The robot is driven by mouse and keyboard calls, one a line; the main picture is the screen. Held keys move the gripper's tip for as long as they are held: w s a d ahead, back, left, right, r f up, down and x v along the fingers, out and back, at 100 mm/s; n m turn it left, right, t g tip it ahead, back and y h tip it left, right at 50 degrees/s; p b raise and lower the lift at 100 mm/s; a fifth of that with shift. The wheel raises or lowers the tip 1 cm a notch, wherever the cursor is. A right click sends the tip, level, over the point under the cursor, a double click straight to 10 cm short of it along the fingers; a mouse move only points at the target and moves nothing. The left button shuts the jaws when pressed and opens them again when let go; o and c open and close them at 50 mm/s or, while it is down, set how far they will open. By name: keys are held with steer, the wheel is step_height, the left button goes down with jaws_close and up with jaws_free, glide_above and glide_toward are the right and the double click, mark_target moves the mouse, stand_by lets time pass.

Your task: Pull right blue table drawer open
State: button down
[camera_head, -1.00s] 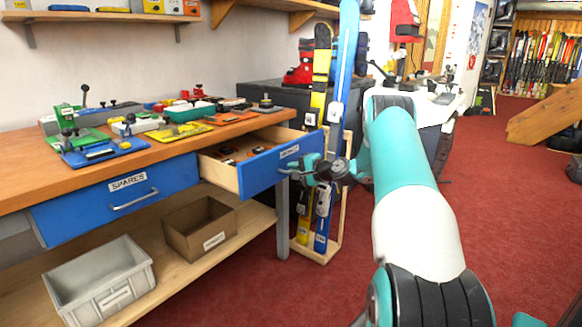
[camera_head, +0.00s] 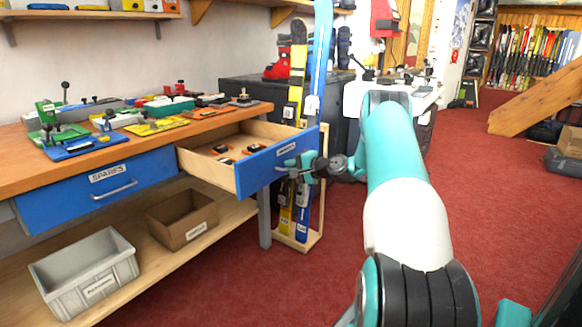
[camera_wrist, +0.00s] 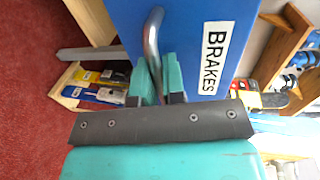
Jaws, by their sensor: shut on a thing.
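The right blue drawer (camera_head: 262,172) of the table stands pulled out, with its wooden side and several dark and orange parts inside showing. Its front also fills the middle of the wrist view (camera_wrist: 185,30), with a white label reading BRAKES (camera_wrist: 213,58) and a metal handle (camera_wrist: 153,38). My gripper (camera_head: 294,170) is at the drawer front; in the wrist view its teal fingers (camera_wrist: 160,78) are shut around the handle bar. The table (camera_head: 45,183) has a wooden top.
A second blue drawer labelled SPARES (camera_head: 70,198) is shut at the left. A grey bin (camera_head: 75,290) and a brown box (camera_head: 170,232) stand on the lower shelf. Skis in a wooden rack (camera_head: 318,225) stand just behind the drawer. Red floor (camera_head: 300,290) is clear in front.

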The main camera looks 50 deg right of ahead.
steer(key=c, duration=1.2)
jaws_free()
steer(key=shift+a, duration=0.1)
steer(key=p+v, duration=0.1)
steer(key=v, duration=1.6)
steer(key=shift+s+p, duration=0.15)
steer(key=shift+p, duration=0.15)
